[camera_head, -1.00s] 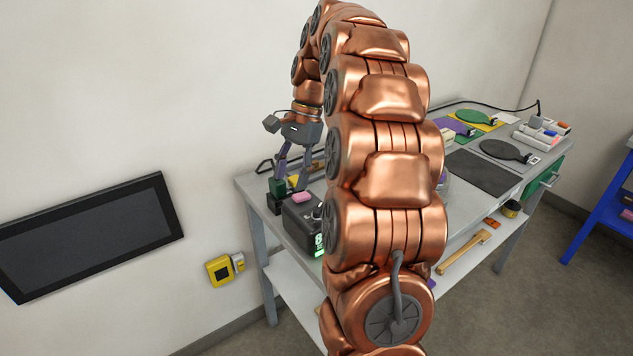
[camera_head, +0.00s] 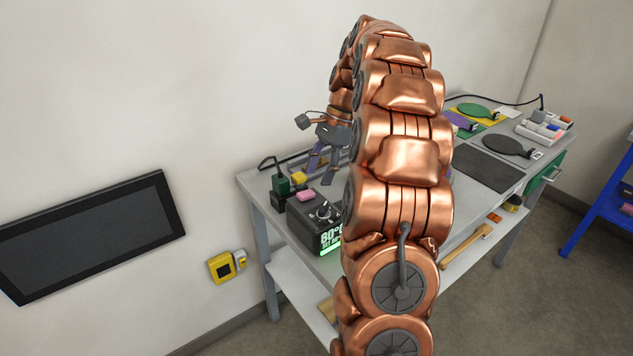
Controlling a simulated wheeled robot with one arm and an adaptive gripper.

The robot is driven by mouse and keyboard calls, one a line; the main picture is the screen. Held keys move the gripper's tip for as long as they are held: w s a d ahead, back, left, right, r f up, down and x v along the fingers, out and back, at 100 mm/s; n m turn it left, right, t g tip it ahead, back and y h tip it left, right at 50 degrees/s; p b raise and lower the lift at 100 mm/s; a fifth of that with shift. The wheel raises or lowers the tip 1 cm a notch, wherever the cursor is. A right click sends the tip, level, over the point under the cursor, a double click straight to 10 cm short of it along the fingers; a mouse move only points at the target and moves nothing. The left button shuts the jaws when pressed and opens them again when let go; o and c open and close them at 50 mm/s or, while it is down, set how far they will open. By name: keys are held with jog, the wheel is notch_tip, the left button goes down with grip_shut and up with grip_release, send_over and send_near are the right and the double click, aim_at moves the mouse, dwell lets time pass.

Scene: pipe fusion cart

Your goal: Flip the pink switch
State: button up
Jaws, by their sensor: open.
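The pink switch (camera_head: 307,195) sits on top of a black control box (camera_head: 316,226) with a dial and a green lit display reading 80. The box stands at the near left end of the grey cart (camera_head: 250,185). My gripper (camera_head: 322,172) is open, pointing down, behind and to the right of the pink switch in the picture. It appears apart from the switch. My copper arm hides the middle of the cart and part of the box's right side.
A green plug-like block (camera_head: 282,185) with a black cable and a yellow block (camera_head: 298,178) stand behind the box. Paddles, a dark mat (camera_head: 487,169) and a white tray (camera_head: 545,132) lie at the far right. A dark wall panel (camera_head: 90,236) hangs left.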

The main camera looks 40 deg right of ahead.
aim_at(313, 191)
jog(key=shift+p+x, duration=0.35)
jog(key=shift+x, duration=1.6)
grip_shut()
